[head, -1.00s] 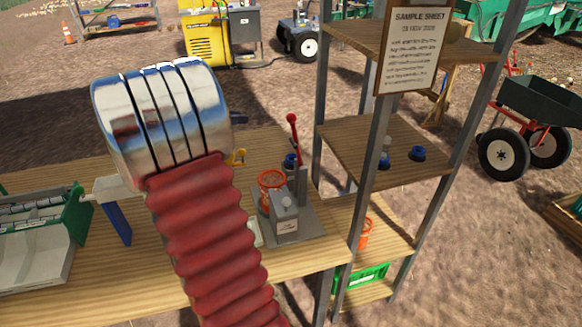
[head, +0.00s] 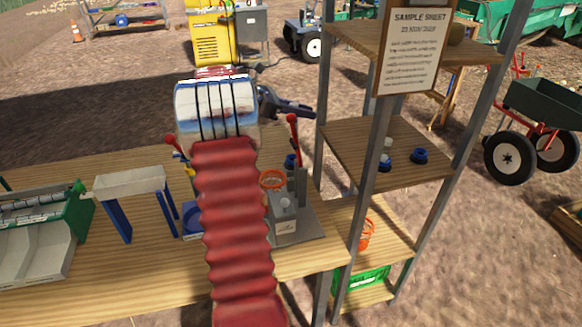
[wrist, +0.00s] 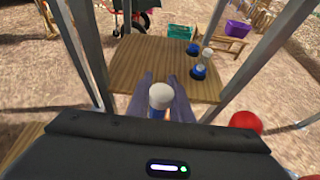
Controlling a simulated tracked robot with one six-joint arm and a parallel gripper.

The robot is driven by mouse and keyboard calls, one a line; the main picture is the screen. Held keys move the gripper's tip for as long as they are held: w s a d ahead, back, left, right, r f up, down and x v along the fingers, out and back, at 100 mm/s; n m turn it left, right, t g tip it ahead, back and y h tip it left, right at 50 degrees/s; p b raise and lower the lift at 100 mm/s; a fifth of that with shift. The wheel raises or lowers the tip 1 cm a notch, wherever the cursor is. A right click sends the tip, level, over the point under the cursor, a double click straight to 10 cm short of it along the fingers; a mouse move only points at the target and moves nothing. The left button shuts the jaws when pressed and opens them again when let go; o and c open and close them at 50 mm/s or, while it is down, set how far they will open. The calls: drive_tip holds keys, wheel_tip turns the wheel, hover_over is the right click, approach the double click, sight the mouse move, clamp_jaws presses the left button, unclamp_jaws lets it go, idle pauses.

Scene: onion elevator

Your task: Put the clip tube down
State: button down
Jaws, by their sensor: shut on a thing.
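My gripper (head: 288,104) shows in the head view just right of my arm's silver joint, pointing right toward the wooden shelf rack. In the wrist view my gripper (wrist: 162,77) is shut on the clip tube (wrist: 161,96), which has a white cap and some blue and orange below it. Its lower part is hidden by my wrist housing. In the wrist view the middle shelf (wrist: 135,60) lies beyond the fingers. The held tube cannot be made out in the head view.
Blue holders stand on the middle shelf (head: 352,143), one (head: 419,156) near its right side. Another blue holder (wrist: 192,49) shows near a white-capped piece (wrist: 207,54). Metal posts (head: 376,135) frame the shelf. A red ball-shaped thing (wrist: 246,122) is at the wrist view's right.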

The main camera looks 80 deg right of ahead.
drive_tip(key=shift+f, duration=0.1)
wheel_tip(320, 180, down, 6)
idle(0.4)
drive_tip(key=shift+f, duration=0.1)
drive_tip(key=shift+f, duration=1.8)
drive_tip(key=shift+f, duration=0.4)
drive_tip(key=c, duration=1.6)
unclamp_jaws()
drive_tip(key=shift+r, duration=0.1)
